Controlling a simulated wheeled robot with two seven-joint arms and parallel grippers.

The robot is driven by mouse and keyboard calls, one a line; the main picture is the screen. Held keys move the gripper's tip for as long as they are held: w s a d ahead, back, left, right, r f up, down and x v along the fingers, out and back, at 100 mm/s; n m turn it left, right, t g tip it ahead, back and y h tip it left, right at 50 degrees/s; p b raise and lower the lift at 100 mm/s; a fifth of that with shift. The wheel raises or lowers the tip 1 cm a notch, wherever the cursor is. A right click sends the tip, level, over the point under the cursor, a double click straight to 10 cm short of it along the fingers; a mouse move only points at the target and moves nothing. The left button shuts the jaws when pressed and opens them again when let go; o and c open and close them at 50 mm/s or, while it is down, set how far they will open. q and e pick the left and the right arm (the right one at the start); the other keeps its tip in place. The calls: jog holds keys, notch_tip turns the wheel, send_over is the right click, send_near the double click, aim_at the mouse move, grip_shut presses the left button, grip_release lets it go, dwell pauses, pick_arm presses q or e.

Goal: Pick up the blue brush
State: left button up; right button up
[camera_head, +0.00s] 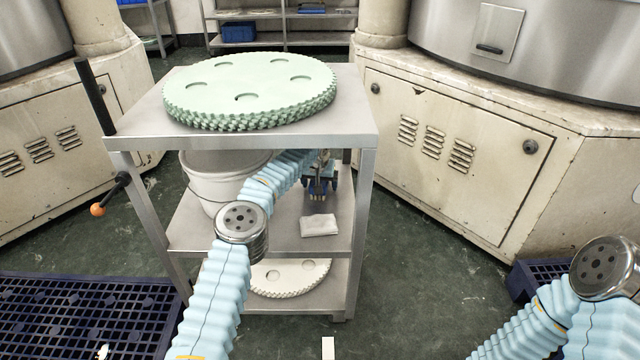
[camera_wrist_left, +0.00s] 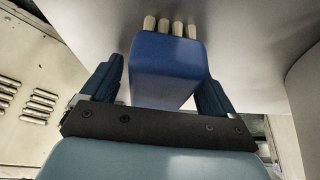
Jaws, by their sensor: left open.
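The blue brush (camera_wrist_left: 166,68) shows large in the left wrist view, a blue block with several pale bristle tufts at its far end. My left gripper (camera_wrist_left: 162,76) is open, with one finger on each side of the block; I cannot tell whether they touch it. In the head view my left arm reaches into the cart's middle level, and the left gripper (camera_head: 321,180) is small there, with the brush's blue and tan end (camera_head: 317,195) just below it. My right arm enters at the lower right; its gripper is out of view.
The metal cart (camera_head: 352,135) carries a green toothed disc (camera_head: 250,85) on top. A white bucket (camera_head: 205,180) and a pale folded cloth (camera_head: 319,226) are on the middle shelf. A pale disc (camera_head: 290,278) lies below. Beige machines (camera_head: 450,195) flank the cart.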

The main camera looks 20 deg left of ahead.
pick_arm(q)
jog(key=c, duration=1.1)
jog(key=shift+r, duration=0.2)
pick_arm(e)
jog(key=shift+r, duration=0.1)
